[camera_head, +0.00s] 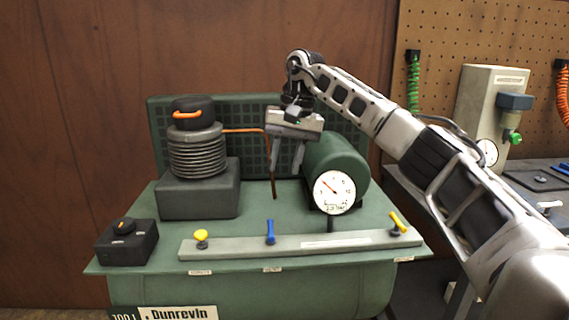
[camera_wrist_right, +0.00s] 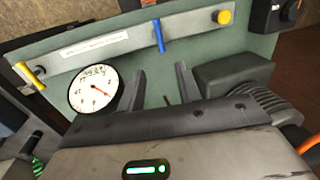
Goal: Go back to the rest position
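My right gripper (camera_head: 286,172) hangs fingers-down above the green machine bench (camera_head: 270,218), between the black ribbed cylinder (camera_head: 196,152) and the green tank (camera_head: 338,158). Its two fingers are apart with nothing between them. In the right wrist view the same gripper (camera_wrist_right: 160,78) shows spread fingers over the bench top, with the round gauge (camera_wrist_right: 94,90) beside one finger. A thin copper pipe (camera_head: 272,165) runs down close to the fingers in the head view; I cannot tell whether they touch. My left gripper is not in view.
A grey bar along the bench front carries a yellow knob (camera_head: 201,236), a blue lever (camera_head: 270,232) and a yellow lever (camera_head: 398,222). A black box (camera_head: 126,242) sits at front left. A pegboard (camera_head: 480,40) and grey side table (camera_head: 545,190) are at right.

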